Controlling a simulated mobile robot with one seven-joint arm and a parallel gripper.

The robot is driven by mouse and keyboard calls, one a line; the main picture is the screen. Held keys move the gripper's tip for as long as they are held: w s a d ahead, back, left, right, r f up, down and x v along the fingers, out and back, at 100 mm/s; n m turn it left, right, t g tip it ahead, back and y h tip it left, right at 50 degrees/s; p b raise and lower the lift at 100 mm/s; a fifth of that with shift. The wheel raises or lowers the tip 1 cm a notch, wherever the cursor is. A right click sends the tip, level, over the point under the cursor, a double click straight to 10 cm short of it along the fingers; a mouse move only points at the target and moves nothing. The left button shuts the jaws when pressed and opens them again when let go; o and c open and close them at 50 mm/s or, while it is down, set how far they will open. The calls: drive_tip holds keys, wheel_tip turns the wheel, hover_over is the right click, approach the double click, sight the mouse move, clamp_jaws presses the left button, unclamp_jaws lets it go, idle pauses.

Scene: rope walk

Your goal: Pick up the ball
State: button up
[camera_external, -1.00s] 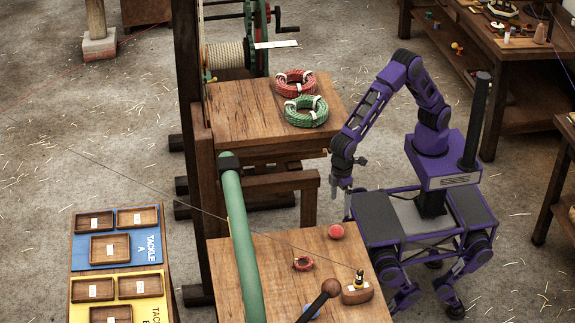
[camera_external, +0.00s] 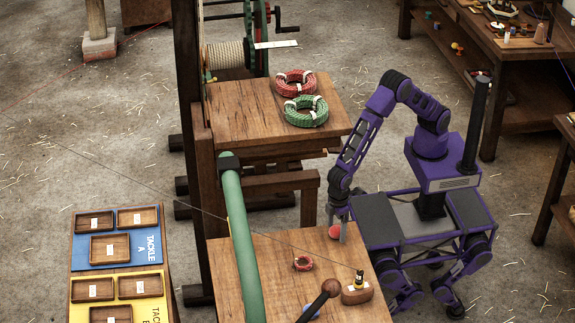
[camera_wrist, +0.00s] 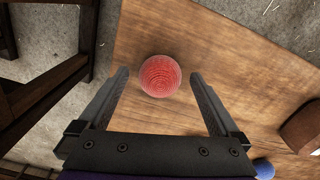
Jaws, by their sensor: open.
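The red ball (camera_external: 334,232) rests on the wooden table (camera_external: 270,290) near its far right corner. In the wrist view the ball (camera_wrist: 160,76) lies between the lines of my two fingers, just past their tips, with space on both sides. My gripper (camera_external: 338,222) is open and points down at the ball, with its fingers partly covering it in the external view. In the wrist view my gripper (camera_wrist: 157,76) holds nothing. I cannot tell exactly how high the fingertips are above the tabletop.
A blue ball (camera_wrist: 263,168) shows at lower right. A green pipe (camera_external: 240,240) runs along the table's left side.

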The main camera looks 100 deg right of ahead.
drive_tip(key=c, duration=1.5)
drive_tip(key=shift+o, duration=0.2)
drive_tip(key=shift+r, duration=0.15)
drive_tip(key=s+d+r+n+p, duration=0.1)
drive_tip(key=s+r+n, duration=0.15)
drive_tip(key=r, duration=1.35)
drive_tip(key=s+d+r+n, duration=0.1)
drive_tip(key=s+r+n, duration=0.15)
drive_tip(key=r, duration=1.45)
drive_tip(key=m, duration=0.5)
hover_over(337, 227)
wheel_tip(337, 227, down, 23)
drive_tip(key=shift+w+a+f, duration=0.1)
drive_tip(key=shift+f, duration=0.05)
